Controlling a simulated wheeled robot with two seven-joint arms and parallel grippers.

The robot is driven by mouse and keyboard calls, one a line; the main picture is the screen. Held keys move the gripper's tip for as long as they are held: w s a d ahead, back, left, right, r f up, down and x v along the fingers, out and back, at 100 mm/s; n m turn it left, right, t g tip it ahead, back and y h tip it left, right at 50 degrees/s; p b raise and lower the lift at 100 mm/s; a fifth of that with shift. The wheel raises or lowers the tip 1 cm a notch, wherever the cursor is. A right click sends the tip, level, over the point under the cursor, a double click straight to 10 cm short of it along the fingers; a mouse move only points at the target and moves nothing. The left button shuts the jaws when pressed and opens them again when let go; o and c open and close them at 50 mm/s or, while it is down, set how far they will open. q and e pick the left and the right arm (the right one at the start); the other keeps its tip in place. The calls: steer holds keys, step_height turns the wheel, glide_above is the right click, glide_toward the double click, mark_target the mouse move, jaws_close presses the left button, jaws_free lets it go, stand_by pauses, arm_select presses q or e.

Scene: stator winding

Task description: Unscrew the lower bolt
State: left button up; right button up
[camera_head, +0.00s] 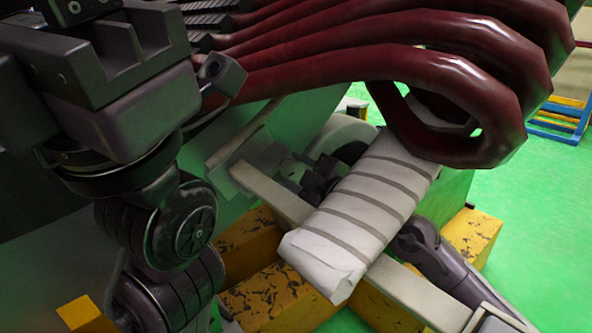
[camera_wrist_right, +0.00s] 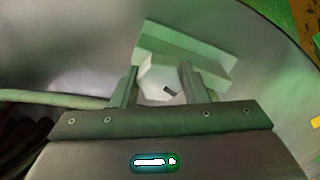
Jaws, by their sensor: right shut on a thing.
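My right gripper (camera_wrist_right: 158,76) has its two fingers on either side of a pale, six-sided bolt head (camera_wrist_right: 158,80) in the right wrist view. It is shut on this bolt, in front of a pale green-grey block (camera_wrist_right: 185,48). In the head view my right gripper (camera_head: 292,170) is small and dark, partly behind the white wrapped bundle, and the bolt cannot be made out there. My left gripper (camera_head: 150,75) is at the upper left beside the dark red coils; its fingertips are not clear enough to tell open from shut.
Thick dark red coils (camera_head: 400,70) hang across the top. A white wrapped bundle with grey bands (camera_head: 360,215) slants in front of my right arm. A pale beam (camera_head: 270,195) and worn yellow blocks (camera_head: 270,295) lie below.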

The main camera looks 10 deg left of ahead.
steer(key=shift+r+n+p, duration=0.1)
steer(key=shift+n+p, duration=0.7)
steer(key=shift+p, duration=0.05)
steer(key=shift+n+p, duration=0.75)
steer(key=shift+n, duration=0.35)
steer(key=shift+n+p, duration=0.55)
steer(key=shift+n, duration=0.75)
steer(key=shift+f, duration=0.2)
steer(key=o, duration=1)
steer(key=shift+c, duration=0.2)
steer(key=shift+r, duration=0.1)
